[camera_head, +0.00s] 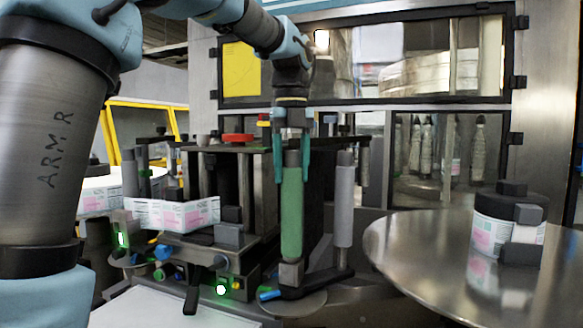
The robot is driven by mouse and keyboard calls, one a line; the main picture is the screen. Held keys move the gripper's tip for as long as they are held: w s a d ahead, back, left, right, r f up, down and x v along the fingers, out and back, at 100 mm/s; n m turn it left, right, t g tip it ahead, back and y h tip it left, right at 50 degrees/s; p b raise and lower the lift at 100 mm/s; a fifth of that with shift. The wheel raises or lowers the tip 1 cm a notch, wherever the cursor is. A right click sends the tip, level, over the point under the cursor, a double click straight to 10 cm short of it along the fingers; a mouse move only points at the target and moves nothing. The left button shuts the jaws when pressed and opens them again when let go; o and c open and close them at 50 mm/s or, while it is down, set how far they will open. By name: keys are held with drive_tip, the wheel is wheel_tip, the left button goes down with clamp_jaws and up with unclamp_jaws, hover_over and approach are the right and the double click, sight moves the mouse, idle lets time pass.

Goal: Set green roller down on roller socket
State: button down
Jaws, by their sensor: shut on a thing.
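The green roller (292,220) stands about upright in front of the labelling machine. My gripper (292,180) is shut on its upper part from above, with one teal finger on each side. The roller's grey lower end is close above or at the roller socket (300,287), on a dark bracket low at the front of the machine. I cannot tell whether the roller is seated in the socket or just above it. The socket's opening is hidden.
A grey roller (344,200) stands close to the right. A label strip (172,214) and knobs are at left. Glazed machine doors (440,60) stand behind.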

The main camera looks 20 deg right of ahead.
drive_tip(key=shift+c, duration=1)
unclamp_jaws()
wheel_tip(320, 180, up, 11)
drive_tip(key=shift+f, duration=0.1)
